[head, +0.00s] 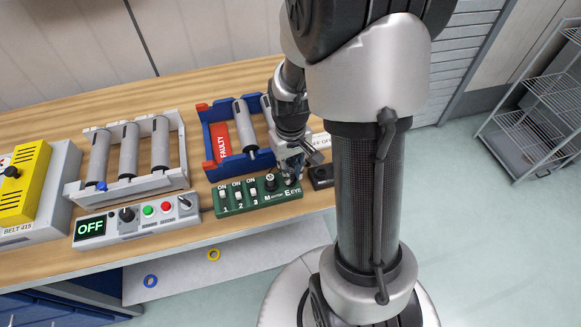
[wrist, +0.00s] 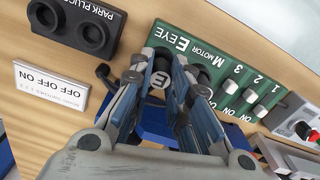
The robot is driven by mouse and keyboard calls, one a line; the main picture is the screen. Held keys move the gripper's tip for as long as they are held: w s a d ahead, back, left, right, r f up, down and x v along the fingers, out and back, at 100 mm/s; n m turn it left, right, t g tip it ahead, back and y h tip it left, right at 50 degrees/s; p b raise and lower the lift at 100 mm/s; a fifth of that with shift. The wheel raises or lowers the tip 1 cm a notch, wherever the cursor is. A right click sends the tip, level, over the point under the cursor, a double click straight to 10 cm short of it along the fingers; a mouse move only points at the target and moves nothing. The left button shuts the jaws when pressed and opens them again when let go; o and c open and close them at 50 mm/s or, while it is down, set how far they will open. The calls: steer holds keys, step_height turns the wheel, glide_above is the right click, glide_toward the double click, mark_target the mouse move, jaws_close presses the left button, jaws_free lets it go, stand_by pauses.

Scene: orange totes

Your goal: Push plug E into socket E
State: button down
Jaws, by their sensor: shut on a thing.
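My gripper (head: 291,168) is at the right end of the green panel (head: 232,198), over the part marked E EYE. In the wrist view my gripper (wrist: 165,60) is shut on plug E (wrist: 158,82), a dark round plug with a white E on its top. The green panel also shows in the wrist view (wrist: 214,62), with the print MOTOR and E EYE beside the fingers. Socket E is hidden under the plug and fingers. I cannot tell whether the plug is in the socket or just above it. A black round plug (head: 270,182) sits at MOTOR.
A dark PARK PLUGS block (wrist: 75,27) with two round holes lies beside the panel. A sign (wrist: 50,88) reads OFF OFF ON. A grey control box (head: 135,218) reading OFF is at the left.

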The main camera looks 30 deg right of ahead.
steer(key=shift+f, duration=0.3)
stand_by(0.5)
steer(key=c, duration=1.4)
jaws_free()
steer(key=shift+r, duration=0.1)
step_height(320, 180, up, 12)
steer(key=shift+f, duration=0.1)
steer(key=s+a+r+t, duration=0.1)
steer(key=s+a+r, duration=0.2)
steer(key=s, duration=0.1)
steer(key=s+a+r+t, duration=0.2)
steer(key=s+a+r, duration=0.1)
steer(key=s+a, duration=0.1)
steer(key=s+a+r+n+t, duration=0.1)
steer(key=s+a+r, duration=0.2)
steer(key=s+r, duration=0.1)
steer(key=shift+s+a+t, duration=0.3)
steer(key=shift+s+a, duration=0.05)
steer(key=shift+s, duration=0.45)
